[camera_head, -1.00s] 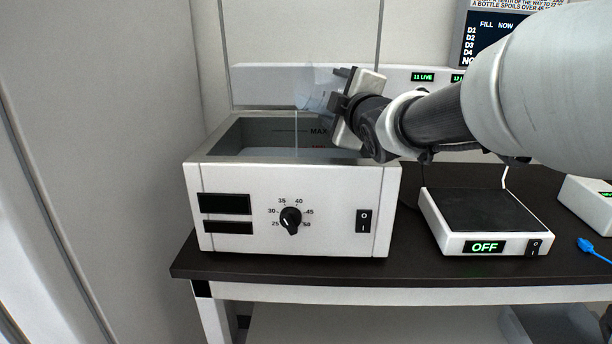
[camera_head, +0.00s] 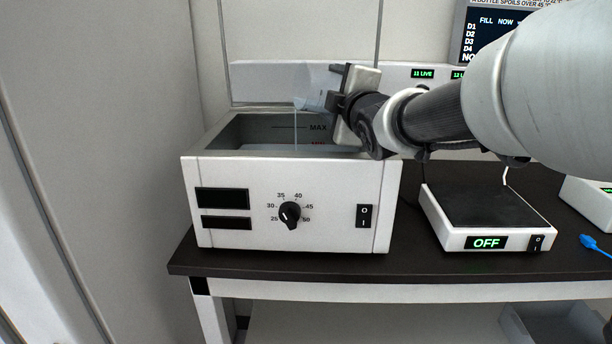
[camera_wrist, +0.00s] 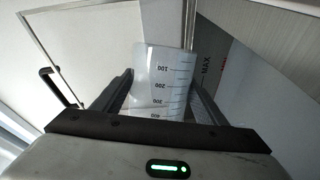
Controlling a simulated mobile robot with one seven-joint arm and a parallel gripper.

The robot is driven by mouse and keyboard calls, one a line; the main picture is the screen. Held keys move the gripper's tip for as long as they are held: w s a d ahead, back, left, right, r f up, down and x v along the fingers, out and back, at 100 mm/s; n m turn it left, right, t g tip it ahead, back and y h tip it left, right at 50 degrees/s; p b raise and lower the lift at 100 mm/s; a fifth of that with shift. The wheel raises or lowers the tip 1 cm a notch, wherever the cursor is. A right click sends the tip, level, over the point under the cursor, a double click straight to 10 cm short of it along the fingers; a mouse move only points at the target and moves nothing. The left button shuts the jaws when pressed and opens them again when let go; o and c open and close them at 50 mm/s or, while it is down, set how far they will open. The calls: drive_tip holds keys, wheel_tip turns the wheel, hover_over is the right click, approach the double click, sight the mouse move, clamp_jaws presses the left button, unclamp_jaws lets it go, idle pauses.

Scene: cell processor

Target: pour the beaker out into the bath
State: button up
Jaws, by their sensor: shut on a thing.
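The clear beaker (camera_head: 313,101) is tilted over the bath, its mouth toward the left, and a thin stream falls from its lip into the bath. In the wrist view the beaker (camera_wrist: 163,77) shows marks from 100 to 400 and sits between the two fingers. My gripper (camera_head: 335,100) is shut on it, above the right part of the bath. The bath (camera_head: 290,175) is a white box with an open grey basin. A MAX line shows on its inner back wall, and liquid lies in the basin. The gripper hides the basin's right corner and part of the beaker.
The bath's front has dark displays, a dial (camera_head: 290,214) and a switch (camera_head: 364,216). A flat device reading OFF (camera_head: 487,218) stands to the right. A blue item (camera_head: 594,243) lies at the far right. A wall is close on the left.

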drive_tip(key=shift+a+f+n, duration=0.1)
drive_tip(key=shift+f+n, duration=0.1)
drive_tip(key=shift+n, duration=0.3)
drive_tip(key=shift+s+a+n, duration=0.1)
drive_tip(key=shift+a+n, duration=0.1)
drive_tip(key=shift+n, duration=0.4)
drive_tip(key=shift+s+a+r+n, duration=0.1)
drive_tip(key=shift+n, duration=0.3)
idle(0.4)
